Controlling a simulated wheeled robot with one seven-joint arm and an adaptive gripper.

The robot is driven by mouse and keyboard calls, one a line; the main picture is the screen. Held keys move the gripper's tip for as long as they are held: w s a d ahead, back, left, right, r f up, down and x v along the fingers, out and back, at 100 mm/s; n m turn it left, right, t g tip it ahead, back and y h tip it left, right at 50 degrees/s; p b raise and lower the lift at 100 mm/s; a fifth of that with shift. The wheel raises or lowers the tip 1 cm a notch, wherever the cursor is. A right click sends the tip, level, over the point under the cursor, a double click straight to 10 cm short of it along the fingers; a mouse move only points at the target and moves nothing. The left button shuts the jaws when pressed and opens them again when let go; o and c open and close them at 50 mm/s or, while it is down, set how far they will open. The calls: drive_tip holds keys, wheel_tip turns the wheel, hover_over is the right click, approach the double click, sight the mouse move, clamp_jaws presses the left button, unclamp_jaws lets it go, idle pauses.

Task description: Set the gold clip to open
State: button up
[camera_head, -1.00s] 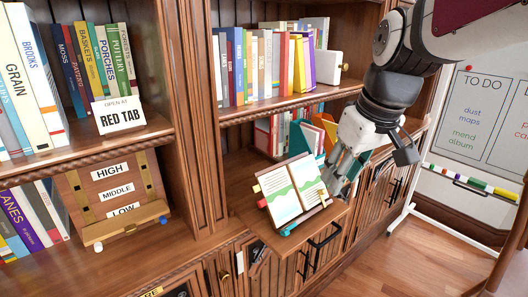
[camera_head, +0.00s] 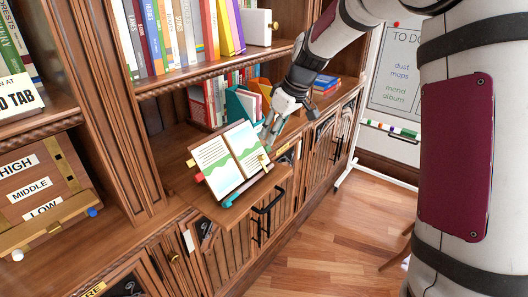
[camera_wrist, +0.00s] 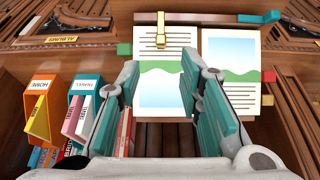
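An open book (camera_head: 228,160) with green wave pictures rests on a tilted wooden stand on the pull-out shelf. The gold clip (camera_wrist: 160,30) lies over the edge of one page in the wrist view. In the head view the clip (camera_head: 264,160) shows small at the book's right page, close to my fingertips. My gripper (camera_head: 269,135) is at the right side of the book. In the wrist view my gripper (camera_wrist: 165,85) is open with nothing between its teal pads, and the clip lies beyond the fingertips. I cannot tell whether the clip is open or shut.
An orange holder (camera_wrist: 40,107) and a teal holder (camera_wrist: 82,102) stand near my fingers. A black handle (camera_head: 269,200) is below. Floor at right is clear.

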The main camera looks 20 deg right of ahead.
sight(264, 156)
drive_tip(key=x, duration=0.9)
drive_tip(key=shift+f, duration=0.2)
clamp_jaws()
